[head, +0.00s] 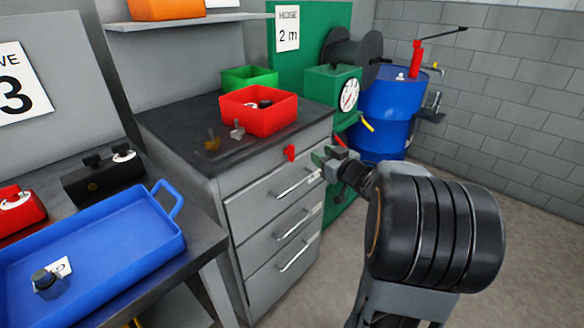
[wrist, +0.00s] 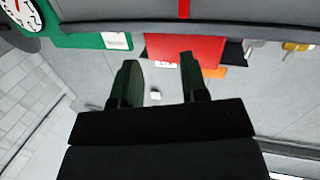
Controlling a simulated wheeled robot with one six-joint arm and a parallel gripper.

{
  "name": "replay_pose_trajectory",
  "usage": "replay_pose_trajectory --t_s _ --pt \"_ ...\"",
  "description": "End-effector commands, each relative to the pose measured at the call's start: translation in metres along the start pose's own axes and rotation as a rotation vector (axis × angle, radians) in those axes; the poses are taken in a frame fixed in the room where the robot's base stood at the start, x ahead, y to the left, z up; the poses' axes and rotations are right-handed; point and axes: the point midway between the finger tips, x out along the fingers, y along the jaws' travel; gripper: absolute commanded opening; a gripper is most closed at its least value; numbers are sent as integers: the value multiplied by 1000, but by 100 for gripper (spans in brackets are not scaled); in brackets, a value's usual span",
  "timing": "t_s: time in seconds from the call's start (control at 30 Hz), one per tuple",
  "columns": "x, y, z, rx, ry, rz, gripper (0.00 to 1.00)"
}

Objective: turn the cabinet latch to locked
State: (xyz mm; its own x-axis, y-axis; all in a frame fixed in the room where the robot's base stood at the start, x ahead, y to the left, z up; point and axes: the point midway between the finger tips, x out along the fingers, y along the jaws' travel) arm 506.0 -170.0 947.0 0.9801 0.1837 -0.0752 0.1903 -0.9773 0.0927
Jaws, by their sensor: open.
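The cabinet latch (head: 290,152) is a small red handle on the upper front of the grey drawer cabinet (head: 262,170). Which way it is turned is hard to tell in the head view. In the wrist view, a red upright bar (wrist: 184,9) at the top edge seems to be the latch, partly cut off. My gripper (head: 323,160) is just right of the latch in the head view, apart from it. In the wrist view, my gripper (wrist: 159,62) has its two fingers spread with nothing between them.
A red bin (head: 259,110) and a green bin (head: 249,78) stand on the cabinet's dark top. A green box with a dial (head: 334,92) and a blue drum (head: 390,110) stand to the right. A blue tray (head: 110,245) lies at lower left.

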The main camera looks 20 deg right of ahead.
Motion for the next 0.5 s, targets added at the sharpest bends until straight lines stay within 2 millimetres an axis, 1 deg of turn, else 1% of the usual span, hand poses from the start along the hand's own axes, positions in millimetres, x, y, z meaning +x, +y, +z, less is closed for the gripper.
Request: replay_pose_trajectory --t_s 0.03,0.17,0.27,0.33,0.43,0.5 --pt "-3 2 18 17 20 -47 40" --pt "-11 0 32 55 61 -159 40" --pt "-14 -2 36 74 77 -210 40" --pt "-12 -4 38 81 82 -232 40" --pt "-3 -7 37 84 86 -245 40" --pt "8 -10 36 85 86 -246 40"
